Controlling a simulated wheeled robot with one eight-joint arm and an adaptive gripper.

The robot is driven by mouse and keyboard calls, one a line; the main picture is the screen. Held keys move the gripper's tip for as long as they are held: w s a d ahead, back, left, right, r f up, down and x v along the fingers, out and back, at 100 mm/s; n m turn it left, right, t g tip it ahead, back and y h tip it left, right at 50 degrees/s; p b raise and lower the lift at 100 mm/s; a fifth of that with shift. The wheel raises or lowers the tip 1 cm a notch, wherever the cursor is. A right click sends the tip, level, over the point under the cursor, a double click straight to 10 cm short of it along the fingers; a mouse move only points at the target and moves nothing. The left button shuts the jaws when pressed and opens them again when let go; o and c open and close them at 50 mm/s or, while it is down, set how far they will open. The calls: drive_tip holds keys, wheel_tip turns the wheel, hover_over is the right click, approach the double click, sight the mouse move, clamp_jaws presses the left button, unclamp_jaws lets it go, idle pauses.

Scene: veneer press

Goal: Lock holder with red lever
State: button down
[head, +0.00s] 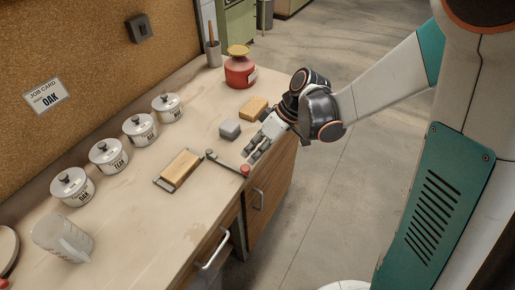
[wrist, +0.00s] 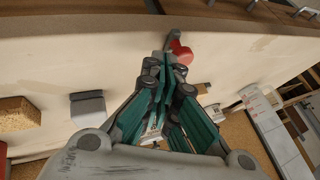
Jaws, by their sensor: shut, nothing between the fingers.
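The holder (head: 161,183) is a flat plate with a wooden block (head: 180,167) on it, lying on the bench. Right of it is the lever (head: 226,162), a dark bar with a red knob (head: 244,170) near the bench's front edge. In the wrist view the red knob (wrist: 181,53) shows just beyond my fingertips. My gripper (head: 251,153) is shut and empty, close beside the knob; I cannot tell whether they touch. In the wrist view my gripper (wrist: 172,62) hides most of the lever and holder.
A grey block (head: 230,129), a tan sponge-like block (head: 254,107) and a red pot (head: 239,72) stand behind my gripper. Several lidded white pots (head: 138,131) line the cork wall. A clear jug (head: 62,238) stands at the near left.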

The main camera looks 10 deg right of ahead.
drive_tip(key=shift+s, duration=0.1)
idle(0.3)
drive_tip(key=shift+s+a+m, duration=0.25)
drive_tip(key=shift+s+m, duration=0.05)
drive_tip(key=shift+s, duration=0.05)
